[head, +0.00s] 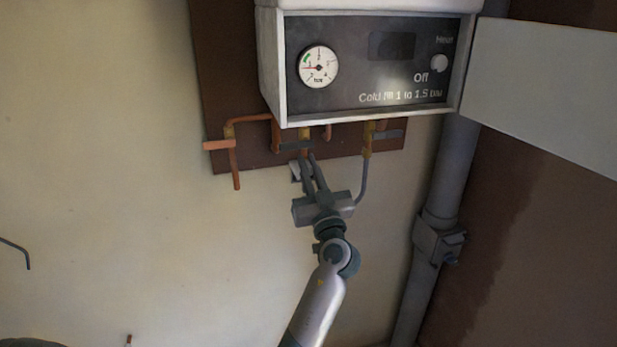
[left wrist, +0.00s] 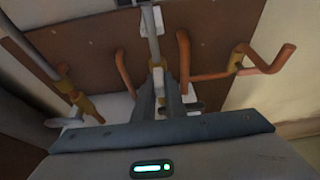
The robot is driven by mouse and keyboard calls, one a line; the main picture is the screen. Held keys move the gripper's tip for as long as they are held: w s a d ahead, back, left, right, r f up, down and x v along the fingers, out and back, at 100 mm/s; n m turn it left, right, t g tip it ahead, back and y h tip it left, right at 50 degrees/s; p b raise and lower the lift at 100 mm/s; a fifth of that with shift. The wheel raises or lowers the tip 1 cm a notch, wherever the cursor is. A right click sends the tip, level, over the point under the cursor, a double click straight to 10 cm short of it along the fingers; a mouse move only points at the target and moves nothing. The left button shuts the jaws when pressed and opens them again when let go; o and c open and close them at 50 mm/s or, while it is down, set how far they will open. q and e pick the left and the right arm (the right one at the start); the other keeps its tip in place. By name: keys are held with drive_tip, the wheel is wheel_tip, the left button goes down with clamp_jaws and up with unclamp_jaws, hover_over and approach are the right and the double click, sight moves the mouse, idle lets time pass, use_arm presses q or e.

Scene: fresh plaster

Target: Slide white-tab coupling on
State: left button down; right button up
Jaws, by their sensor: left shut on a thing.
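My left gripper (head: 308,158) reaches up under the boiler, its two fingers closed around the upper end of a grey hose. The hose (left wrist: 148,35) runs from the fingers to the picture's top edge in the left wrist view. A white tab (left wrist: 157,20) sits on it, and a pale piece of the coupling (left wrist: 157,78) shows between the fingers. In the head view the pale tab (head: 295,171) shows left of the fingers. The middle brass valve (head: 304,145) with a grey lever is just above the fingertips. Whether coupling and valve touch is hidden. My right gripper is out of view.
The boiler (head: 365,108) hangs close above, its panel flap (head: 550,90) open at the right. Copper pipes (head: 235,165) stand left of the gripper. The hose's other end hangs from a right brass valve (head: 367,148). A grey downpipe (head: 440,190) is at the right.

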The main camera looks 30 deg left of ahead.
use_arm(q)
drive_tip(key=shift+r, duration=0.5)
drive_tip(key=c, duration=1.8)
unclamp_jaws()
drive_tip(key=shift+f, duration=0.2)
